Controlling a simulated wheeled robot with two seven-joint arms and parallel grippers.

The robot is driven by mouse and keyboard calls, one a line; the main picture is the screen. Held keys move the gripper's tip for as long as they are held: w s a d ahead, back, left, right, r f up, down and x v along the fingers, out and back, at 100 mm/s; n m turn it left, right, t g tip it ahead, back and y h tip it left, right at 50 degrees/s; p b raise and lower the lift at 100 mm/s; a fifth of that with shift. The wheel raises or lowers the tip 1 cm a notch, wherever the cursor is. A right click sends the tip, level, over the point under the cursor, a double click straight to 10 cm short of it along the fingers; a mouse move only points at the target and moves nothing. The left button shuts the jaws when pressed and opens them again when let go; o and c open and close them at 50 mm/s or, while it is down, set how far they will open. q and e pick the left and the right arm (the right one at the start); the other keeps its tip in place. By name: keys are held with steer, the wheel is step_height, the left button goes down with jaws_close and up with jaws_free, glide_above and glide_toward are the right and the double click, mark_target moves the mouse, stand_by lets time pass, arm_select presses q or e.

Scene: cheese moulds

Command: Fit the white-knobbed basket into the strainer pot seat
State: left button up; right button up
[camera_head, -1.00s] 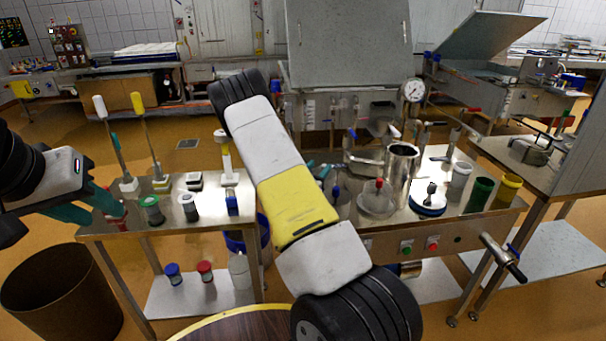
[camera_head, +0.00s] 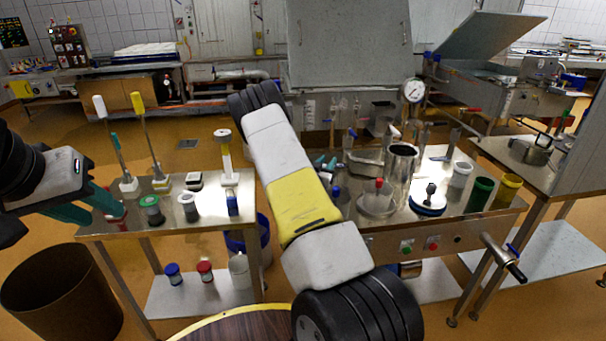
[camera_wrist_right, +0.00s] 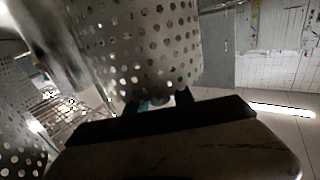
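In the right wrist view a perforated steel basket wall (camera_wrist_right: 150,45) fills the upper middle, very close. The teal fingertips of my right gripper (camera_wrist_right: 163,100) stand apart at its lower edge, with a small greyish rounded piece between them. Whether they grip it is unclear. In the head view my right forearm hides much of the middle, and teal tips of the right gripper (camera_head: 325,163) show just past it. A tall steel pot (camera_head: 400,172) stands on the right table. I cannot clearly identify the strainer pot seat. My left gripper (camera_head: 92,206) is open at the left table's edge.
The right table holds a red-knobbed lid (camera_head: 377,204), a black-knobbed blue-rimmed disc (camera_head: 428,206), and white, green (camera_head: 480,195) and yellow cups. The left table (camera_head: 178,232) holds brushes and small jars. Another perforated surface (camera_wrist_right: 20,140) shows at left in the wrist view.

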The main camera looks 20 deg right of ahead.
jaws_close()
stand_by(1.1)
